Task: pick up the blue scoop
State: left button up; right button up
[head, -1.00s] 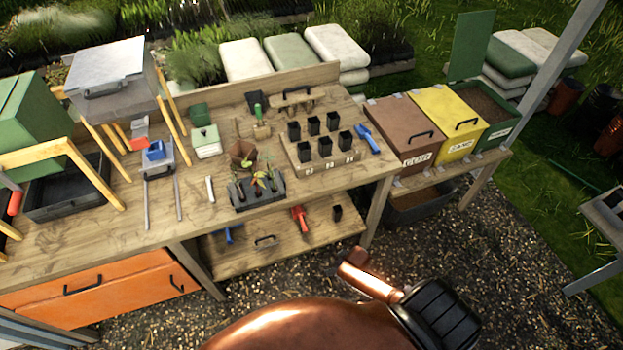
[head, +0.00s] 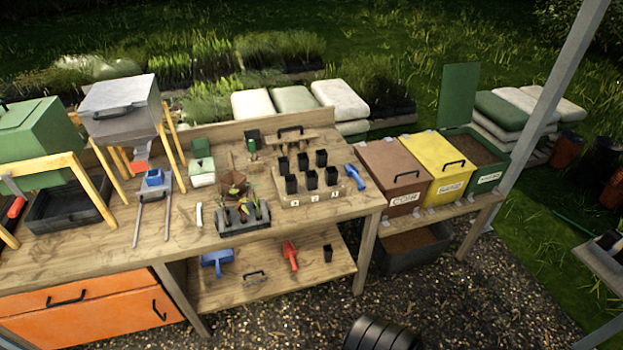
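A blue scoop-shaped tool (head: 354,177) lies on the bench top at its right end, beside the pot tray. A second blue tool with a wide head and a handle (head: 217,260) lies on the lower shelf, at its left. I cannot tell for certain which of the two is the blue scoop. Neither is held. Neither gripper is in view; only a black ribbed part of my own arm shows at the bottom edge.
A red scoop (head: 290,255) and a small black pot (head: 327,253) share the lower shelf (head: 240,293). Black pots stand on a wooden tray (head: 315,198) on the bench. Brown (head: 398,170) and yellow (head: 440,160) bins stand right. The gravel in front is clear.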

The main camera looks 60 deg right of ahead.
aim_at(350, 170)
jog(key=z, duration=0.4)
jog(key=i, duration=0.7)
jog(key=z, duration=0.5)
